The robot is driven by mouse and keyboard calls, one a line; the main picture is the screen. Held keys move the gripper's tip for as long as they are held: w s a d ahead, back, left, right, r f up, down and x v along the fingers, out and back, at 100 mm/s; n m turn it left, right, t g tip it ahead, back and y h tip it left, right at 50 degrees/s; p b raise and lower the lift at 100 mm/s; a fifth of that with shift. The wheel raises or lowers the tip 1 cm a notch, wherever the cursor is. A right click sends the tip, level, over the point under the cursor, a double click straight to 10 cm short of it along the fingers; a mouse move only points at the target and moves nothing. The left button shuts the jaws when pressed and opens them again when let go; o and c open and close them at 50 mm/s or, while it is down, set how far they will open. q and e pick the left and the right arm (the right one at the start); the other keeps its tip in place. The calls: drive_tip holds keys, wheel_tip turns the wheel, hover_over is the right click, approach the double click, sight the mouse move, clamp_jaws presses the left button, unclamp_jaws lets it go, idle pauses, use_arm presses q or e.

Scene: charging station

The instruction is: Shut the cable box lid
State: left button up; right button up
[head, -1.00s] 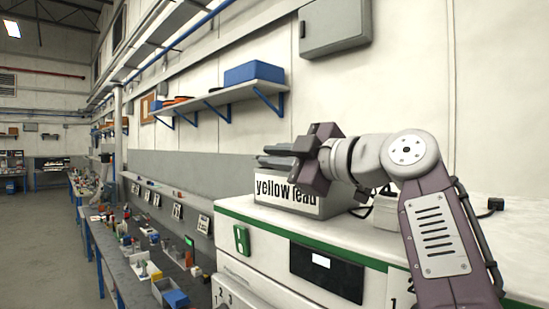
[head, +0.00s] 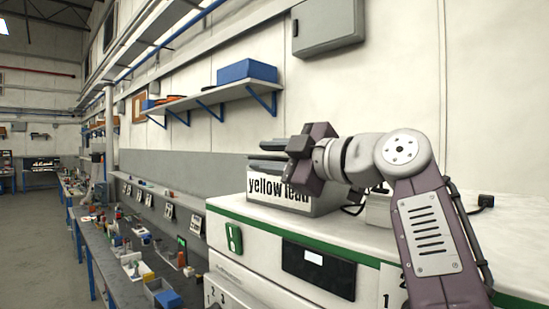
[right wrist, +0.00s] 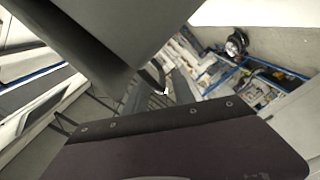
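The cable box (head: 327,205) is a grey box with a white "yellow lead" label. It stands on a white cabinet with green trim. My right gripper (head: 268,152) is at the box's top, its dark grey fingers pointing left above the label. Dark flat bars lie close together there, and I cannot tell fingers from lid or rim, nor how far the lid is open. The gripper and arm hide the box's upper right. In the right wrist view a large grey slab fills the upper left; what it is remains unclear. My left gripper is not in view.
The white cabinet (head: 268,239) has a dark display panel (head: 318,268) on its front. A cluttered workbench (head: 125,255) runs along the wall to the left. A shelf with a blue bin (head: 247,70) and a grey wall box (head: 328,25) hang above.

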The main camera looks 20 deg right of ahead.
drive_tip(key=b+v, duration=0.1)
drive_tip(key=v, duration=0.7)
drive_tip(key=shift+s+d+b, duration=0.2)
drive_tip(key=shift+d+b, duration=0.05)
drive_tip(key=shift+b, duration=0.1)
